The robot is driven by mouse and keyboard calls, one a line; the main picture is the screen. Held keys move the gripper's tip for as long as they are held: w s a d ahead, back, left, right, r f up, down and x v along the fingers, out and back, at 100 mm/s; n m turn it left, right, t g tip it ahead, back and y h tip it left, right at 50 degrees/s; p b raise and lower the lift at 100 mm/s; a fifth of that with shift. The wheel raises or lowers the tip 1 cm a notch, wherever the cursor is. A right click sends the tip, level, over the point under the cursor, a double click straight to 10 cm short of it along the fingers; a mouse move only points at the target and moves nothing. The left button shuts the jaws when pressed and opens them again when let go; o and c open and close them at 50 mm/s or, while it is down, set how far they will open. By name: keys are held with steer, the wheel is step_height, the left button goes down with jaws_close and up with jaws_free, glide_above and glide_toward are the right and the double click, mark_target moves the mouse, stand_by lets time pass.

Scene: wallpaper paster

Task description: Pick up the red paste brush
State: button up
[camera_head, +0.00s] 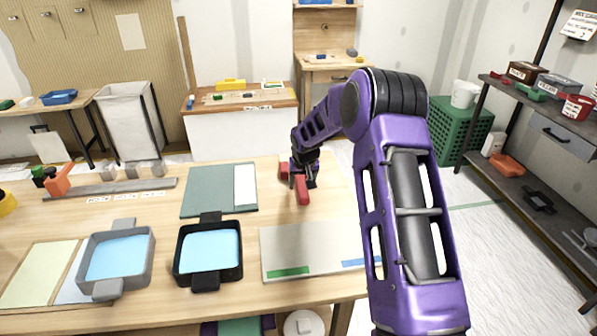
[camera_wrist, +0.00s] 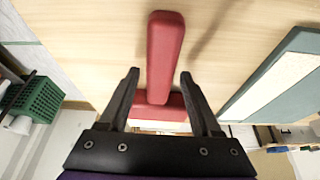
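The red paste brush (camera_head: 302,190) lies on the wooden table, right of the green mat, partly hidden by my gripper in the head view. In the wrist view the brush (camera_wrist: 165,55) is T-shaped, with a long red bar pointing up the picture and a red crosspiece (camera_wrist: 172,107) below it. My gripper (camera_wrist: 160,75) is open, with one dark finger on each side of the brush. Gaps show between both fingers and the bar. In the head view my gripper (camera_head: 304,178) is right over the brush; whether it touches the table cannot be told.
The green mat with a white strip (camera_head: 210,190) lies left of the brush. A black tray (camera_head: 208,283) and a grey tray (camera_head: 84,266), both with blue inside, stand nearer the front. A pale board (camera_head: 310,248) lies in front of the brush. The table's right edge is close.

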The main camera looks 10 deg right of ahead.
jaws_close()
step_height(320, 180, up, 10)
steer(key=p, duration=0.1)
stand_by(0.5)
steer(key=c, duration=0.5)
jaws_free()
jaws_close()
steer(key=shift+a+r, duration=0.1)
